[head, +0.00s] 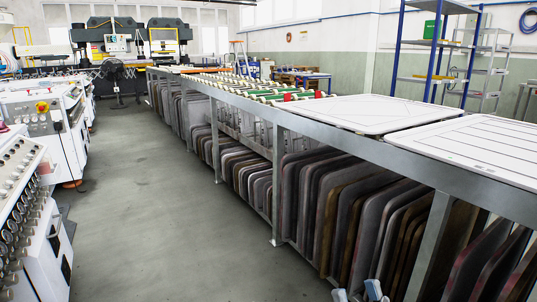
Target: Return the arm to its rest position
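My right gripper (357,292) shows only at the bottom edge of the head view, right of the middle. Its two pale fingertips stand apart with a gap between them, and nothing shows between them. The rest of this gripper and its arm are below the frame. It appears in front of the lower rack of dark slabs (345,205); whether it touches any of them I cannot tell. My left gripper and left arm are not in view.
A long grey metal table (440,178) runs from the right foreground to the back, with white panels (362,112) on top. White machines with dials (25,205) line the left. The grey floor aisle (165,215) between is clear. A blue shelf rack (437,50) stands back right.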

